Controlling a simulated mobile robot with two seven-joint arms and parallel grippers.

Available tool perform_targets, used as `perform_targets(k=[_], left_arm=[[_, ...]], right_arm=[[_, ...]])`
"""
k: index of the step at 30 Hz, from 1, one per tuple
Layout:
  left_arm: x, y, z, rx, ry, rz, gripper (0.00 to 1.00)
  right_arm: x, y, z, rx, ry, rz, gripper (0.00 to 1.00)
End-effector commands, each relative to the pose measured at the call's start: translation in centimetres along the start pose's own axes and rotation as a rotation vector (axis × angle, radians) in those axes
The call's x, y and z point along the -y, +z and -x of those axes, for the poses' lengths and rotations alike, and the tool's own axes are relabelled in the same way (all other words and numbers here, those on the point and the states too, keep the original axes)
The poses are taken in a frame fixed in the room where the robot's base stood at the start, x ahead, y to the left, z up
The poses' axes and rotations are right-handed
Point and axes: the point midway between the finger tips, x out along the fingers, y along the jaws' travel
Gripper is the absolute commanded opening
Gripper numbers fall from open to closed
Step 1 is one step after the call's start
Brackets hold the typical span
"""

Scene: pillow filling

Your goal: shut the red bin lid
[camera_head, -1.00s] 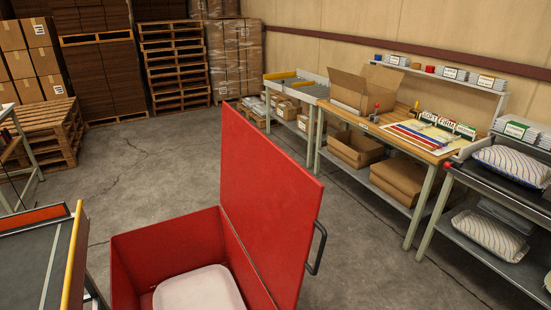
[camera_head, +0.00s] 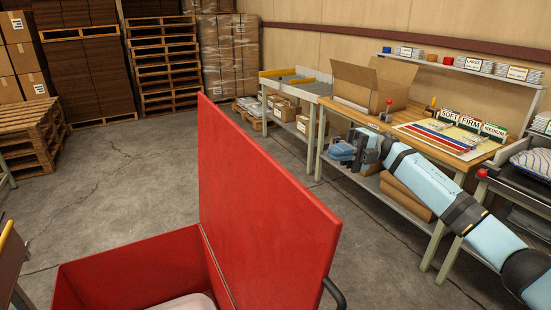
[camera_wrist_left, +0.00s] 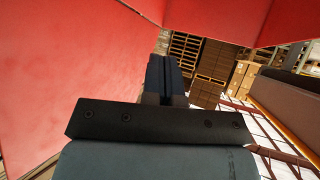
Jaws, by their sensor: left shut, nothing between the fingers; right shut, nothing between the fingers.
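The red bin (camera_head: 130,265) stands at the bottom of the head view. Its red lid (camera_head: 262,205) is open and stands up, tilted, from the hinge side; a dark handle (camera_head: 335,293) shows at its lower right edge. A pale item (camera_head: 190,302) lies inside the bin, mostly cut off. My right gripper (camera_head: 345,152) is shut and empty, out beyond the lid's right side, in front of the wooden bench.
The wooden bench (camera_head: 490,152) with an open carton (camera_head: 370,85) and several labelled cards stands behind my right arm. Pallets (camera_head: 165,65) and stacked boxes line the back. The concrete floor (camera_head: 130,170) left of the lid is clear.

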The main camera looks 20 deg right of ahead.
Motion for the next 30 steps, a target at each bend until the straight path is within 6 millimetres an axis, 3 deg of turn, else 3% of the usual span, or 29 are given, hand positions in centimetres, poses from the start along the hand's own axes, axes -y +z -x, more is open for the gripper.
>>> perform_targets(k=[5, 21, 30], left_arm=[[0.1, 0.1, 0.2, 0.005, 0.001, -0.002, 0.0], [0.4, -0.1, 0.7, 0.019, -0.001, -0.005, 0.0], [0.1, 0.1, 0.4, 0.025, -0.003, 0.012, 0.0]], right_arm=[[-0.2, -0.1, -1.2, -0.01, -0.01, 0.002, 0.0], [-0.2, -0.2, -11.8, -0.009, -0.007, 0.002, 0.0], [0.0, -0.2, -13.9, -0.007, -0.007, 0.001, 0.0]])
